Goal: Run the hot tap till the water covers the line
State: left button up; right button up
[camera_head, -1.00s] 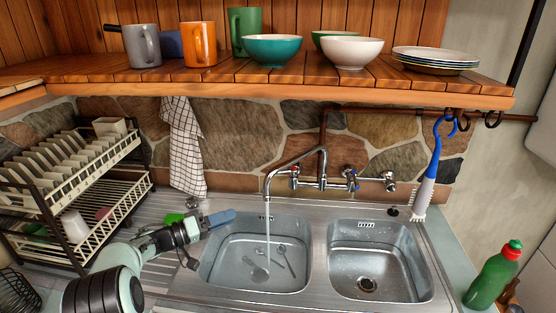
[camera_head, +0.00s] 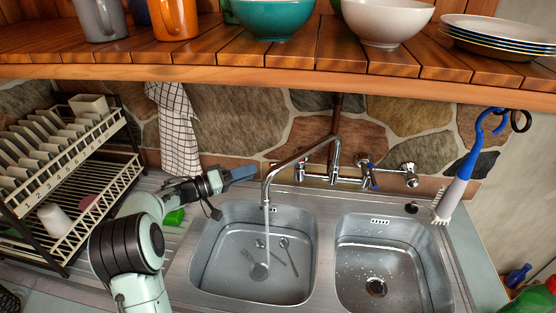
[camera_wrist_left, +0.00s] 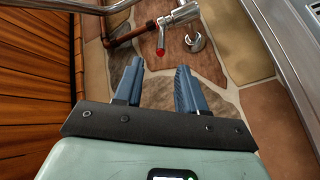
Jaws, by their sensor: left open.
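My left gripper (camera_head: 240,173) is held left of the tap spout (camera_head: 266,185), above the back edge of the left basin (camera_head: 206,262). In the left wrist view its two blue fingers (camera_wrist_left: 159,68) are apart with nothing between them. A chrome tap handle with a red tip (camera_wrist_left: 161,50) shows just beyond the fingertips, apart from them. A tap with a blue mark (camera_head: 371,177) sits further right on the wall. A thin stream of water (camera_head: 267,236) runs from the spout into the left basin, where cutlery lies. I cannot make out a line there.
The right basin (camera_head: 362,232) is empty apart from drops. A wooden shelf (camera_head: 300,85) with bowls and plates hangs above the taps. A dish rack (camera_head: 70,190) stands at left, a checked towel (camera_head: 177,125) hangs behind, and a blue-white brush (camera_head: 455,190) hangs at right.

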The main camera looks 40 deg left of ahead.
pick_arm(q)
jog(key=p+x, duration=0.1)
jog(key=x, duration=0.9)
jog(key=shift+w+p, duration=0.3)
jog(key=shift+w, duration=0.05)
pick_arm(e)
jog(key=shift+w+r, duration=1.25)
pick_arm(q)
jog(key=shift+s, duration=0.1)
grip_shut()
pick_arm(e)
jog(key=shift+s, duration=0.1)
